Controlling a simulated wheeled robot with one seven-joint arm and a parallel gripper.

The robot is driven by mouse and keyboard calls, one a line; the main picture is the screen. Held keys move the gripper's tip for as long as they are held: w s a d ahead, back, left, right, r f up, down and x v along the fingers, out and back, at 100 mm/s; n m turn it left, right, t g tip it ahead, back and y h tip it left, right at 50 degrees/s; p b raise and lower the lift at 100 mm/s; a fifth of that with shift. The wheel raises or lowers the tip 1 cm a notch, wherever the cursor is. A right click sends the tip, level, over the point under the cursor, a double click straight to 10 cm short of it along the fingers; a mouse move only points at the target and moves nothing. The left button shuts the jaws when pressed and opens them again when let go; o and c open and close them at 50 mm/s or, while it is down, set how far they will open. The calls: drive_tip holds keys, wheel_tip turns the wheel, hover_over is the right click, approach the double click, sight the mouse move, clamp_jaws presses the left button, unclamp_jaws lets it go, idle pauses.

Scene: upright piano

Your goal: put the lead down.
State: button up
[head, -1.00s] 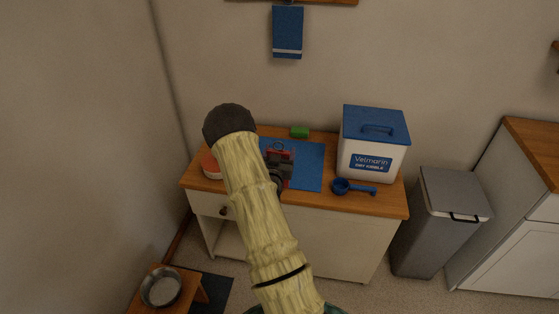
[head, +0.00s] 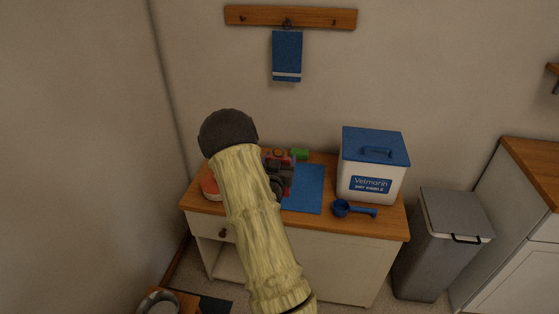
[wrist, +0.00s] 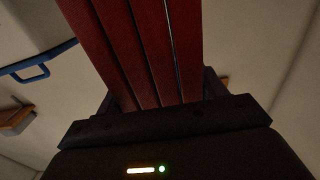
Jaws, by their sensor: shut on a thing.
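The lead (wrist: 150,45) shows in the wrist view as several dark red straps side by side, rising out of my gripper (wrist: 165,105). My gripper is shut on it. In the head view, red parts of the lead (head: 288,172) show beside my dark gripper (head: 277,184), over the left part of the blue mat (head: 306,190) on the wooden-topped cabinet. My pale arm hides much of the gripper and the lead's left side. I cannot tell whether the lead touches the mat.
The white kibble bin (head: 370,175) with a blue lid stands right of the mat, a blue scoop (head: 352,209) before it. A red-and-white round container (head: 210,188) is left of my arm. A blue towel (head: 287,55) hangs above from a peg rail (head: 310,17).

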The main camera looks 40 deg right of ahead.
drive_tip(key=a+f+n+t+y, duration=0.2)
drive_tip(key=a+f+y, duration=0.1)
drive_tip(key=a, duration=0.8)
drive_tip(key=a+f+n+t+y, duration=0.1)
drive_tip(key=a+f, duration=0.3)
drive_tip(key=a, duration=0.8)
drive_tip(key=a+f+n+t+y, duration=0.2)
drive_tip(key=a+f+n+y, duration=0.1)
drive_tip(key=a, duration=0.8)
drive_tip(key=shift+a+f+n+t+y, duration=0.25)
drive_tip(key=shift+f+n+t+y, duration=0.1)
drive_tip(key=shift+y, duration=0.45)
drive_tip(key=shift+w, duration=0.2)
